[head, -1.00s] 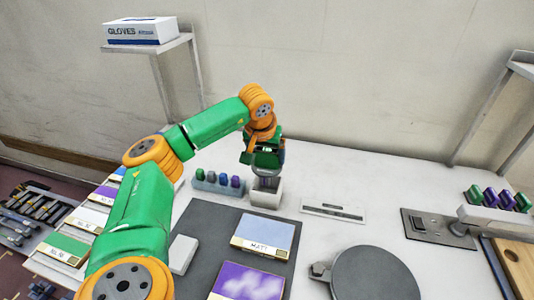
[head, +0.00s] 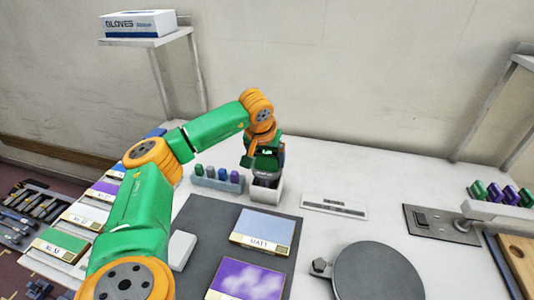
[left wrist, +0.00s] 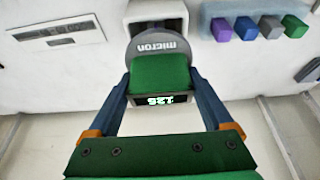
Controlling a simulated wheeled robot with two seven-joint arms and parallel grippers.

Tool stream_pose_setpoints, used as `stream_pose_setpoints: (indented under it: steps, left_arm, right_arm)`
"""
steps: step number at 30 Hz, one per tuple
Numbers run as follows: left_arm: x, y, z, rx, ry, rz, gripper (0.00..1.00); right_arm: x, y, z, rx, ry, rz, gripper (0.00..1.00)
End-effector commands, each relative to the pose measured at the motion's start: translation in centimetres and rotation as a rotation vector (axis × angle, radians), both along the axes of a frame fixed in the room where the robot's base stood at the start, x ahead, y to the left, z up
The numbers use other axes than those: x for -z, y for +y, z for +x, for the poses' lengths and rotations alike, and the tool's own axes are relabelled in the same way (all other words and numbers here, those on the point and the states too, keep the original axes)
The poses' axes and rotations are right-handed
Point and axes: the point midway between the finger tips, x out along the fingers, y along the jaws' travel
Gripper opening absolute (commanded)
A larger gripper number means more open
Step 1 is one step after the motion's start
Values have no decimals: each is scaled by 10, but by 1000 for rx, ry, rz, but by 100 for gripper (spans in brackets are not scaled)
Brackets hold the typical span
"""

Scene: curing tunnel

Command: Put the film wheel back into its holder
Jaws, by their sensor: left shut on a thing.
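The film wheel is a grey disc (left wrist: 158,46) marked "micron" with a green body (left wrist: 160,72) and a small lit display reading about 125. My left gripper (head: 266,160) is shut on its green body; in the left wrist view the two blue-grey fingers (left wrist: 160,82) flank it. The holder is a small white open-topped block (head: 266,196) at the back of the table. The wheel is right over the holder's dark opening in the head view. In the left wrist view the disc overlaps the near part of the white holder (left wrist: 155,9). How deep it sits is hidden. My right gripper is not in view.
A rack of coloured blocks (head: 217,184) stands close left of the holder. A flat white slotted plate (head: 334,206) lies to its right. A dark mat (head: 210,240) with sample panels (head: 265,229) and a round grey plate (head: 378,275) are in front.

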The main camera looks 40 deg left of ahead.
Motion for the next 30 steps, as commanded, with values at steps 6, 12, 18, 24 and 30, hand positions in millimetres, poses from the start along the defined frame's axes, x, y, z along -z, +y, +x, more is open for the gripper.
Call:
stream_pose_setpoints:
  steps: [6,12,18,24,30]
  left_arm:
    - [7,0,0,0,-1,0,18]
    - [13,0,0,0,-2,0,18]
    - [19,0,0,0,-1,0,18]
    - [26,0,0,0,-1,0,18]
    - [30,0,0,0,-1,0,18]
  right_arm:
    - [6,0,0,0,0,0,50]
    - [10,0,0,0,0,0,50]
    - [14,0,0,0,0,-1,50]
    - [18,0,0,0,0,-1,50]
    - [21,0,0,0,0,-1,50]
